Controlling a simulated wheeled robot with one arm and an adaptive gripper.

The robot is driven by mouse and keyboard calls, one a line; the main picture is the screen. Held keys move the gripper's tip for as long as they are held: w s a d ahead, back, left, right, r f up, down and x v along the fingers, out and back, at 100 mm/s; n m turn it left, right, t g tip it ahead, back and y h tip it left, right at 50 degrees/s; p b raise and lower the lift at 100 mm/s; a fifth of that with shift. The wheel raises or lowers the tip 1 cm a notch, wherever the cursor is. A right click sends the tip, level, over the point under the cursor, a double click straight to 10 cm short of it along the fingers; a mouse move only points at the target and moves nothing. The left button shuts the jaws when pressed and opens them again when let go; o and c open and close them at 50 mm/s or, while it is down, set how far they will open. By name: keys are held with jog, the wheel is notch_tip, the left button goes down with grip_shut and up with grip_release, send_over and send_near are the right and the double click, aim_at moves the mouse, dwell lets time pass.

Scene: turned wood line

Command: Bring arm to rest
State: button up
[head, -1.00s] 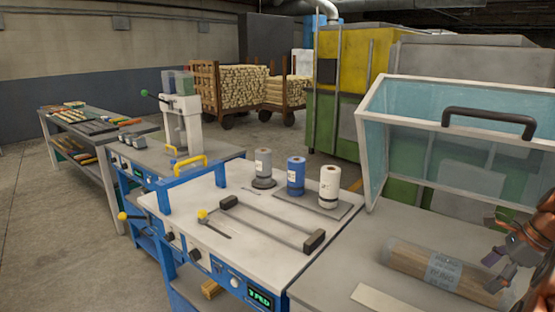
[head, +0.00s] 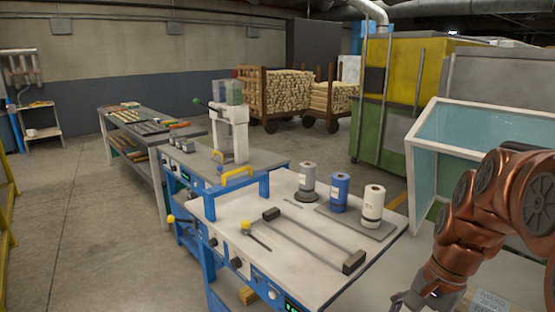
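My copper-coloured arm comes in from the right edge and bends down toward the bottom of the head view. My gripper (head: 418,299) is low at the bottom edge, partly cut off, over the grey bench at the right. Its fingers are too small and dark to tell open from shut, and I cannot tell whether anything is in it. A wooden piece with a pale printed label (head: 490,301) lies beside the arm, mostly hidden by it and the frame edge.
A clear-sided guard (head: 480,135) stands open behind my arm. The blue-framed bench (head: 238,213) holds a grey canister (head: 307,177), a blue one (head: 340,192), a white one (head: 373,203) and a dark-ended bar (head: 312,241). Open floor (head: 95,235) lies at the left.

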jog(key=s+a+n+h+p, duration=0.1)
jog(key=s+a+n, duration=0.3)
jog(key=s, duration=0.3)
jog(key=s+a+f+n+g+h+p, duration=0.1)
jog(key=s+a+n+p, duration=0.1)
jog(key=s+a+n, duration=0.3)
jog(key=shift+s+a+n+h, duration=0.3)
jog(key=shift+s+n, duration=1)
jog(key=shift+s, duration=0.4)
jog(key=shift+f, duration=0.1)
